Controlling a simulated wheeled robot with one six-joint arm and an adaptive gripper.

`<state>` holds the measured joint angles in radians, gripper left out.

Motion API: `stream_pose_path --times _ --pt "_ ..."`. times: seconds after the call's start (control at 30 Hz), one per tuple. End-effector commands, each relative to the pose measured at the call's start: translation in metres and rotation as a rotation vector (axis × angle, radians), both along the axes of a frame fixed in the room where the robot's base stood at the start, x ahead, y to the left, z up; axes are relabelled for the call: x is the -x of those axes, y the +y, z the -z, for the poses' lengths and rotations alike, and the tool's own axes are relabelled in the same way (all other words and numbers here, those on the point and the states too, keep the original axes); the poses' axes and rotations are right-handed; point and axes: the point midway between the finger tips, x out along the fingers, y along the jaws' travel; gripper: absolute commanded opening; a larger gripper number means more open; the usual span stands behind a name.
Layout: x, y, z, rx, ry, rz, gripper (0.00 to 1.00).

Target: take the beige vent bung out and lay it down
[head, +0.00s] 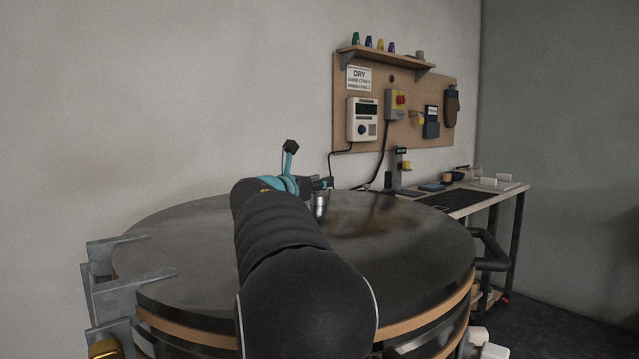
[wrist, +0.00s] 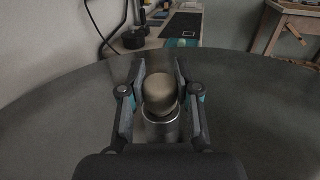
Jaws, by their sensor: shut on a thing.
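The beige vent bung (wrist: 160,90) shows in the wrist view as a rounded plug between my fingers. My gripper (wrist: 160,80) is shut on it, one finger on each side. The bung sits at the mouth of a metal vent neck (wrist: 162,125) on the round dark lid. I cannot tell how deep it sits. In the head view the metal neck (head: 320,205) stands near the far part of the lid (head: 400,235). There my arm hides most of my gripper, and I cannot make out the bung.
A bench (head: 505,188) with small items stands behind to the right. A pegboard (head: 440,90) with a shelf and boxes hangs on the wall. Grey metal brackets (head: 120,275) stick out at the lid's left. The lid's right side is bare.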

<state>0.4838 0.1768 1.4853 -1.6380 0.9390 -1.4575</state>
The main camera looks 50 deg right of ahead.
Motion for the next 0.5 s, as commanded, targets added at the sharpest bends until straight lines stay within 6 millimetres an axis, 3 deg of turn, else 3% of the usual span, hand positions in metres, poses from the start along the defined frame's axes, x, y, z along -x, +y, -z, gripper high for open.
stream_pose_path --times 0.5 --pt "0.000 0.000 -0.015 0.000 0.000 0.000 0.00"
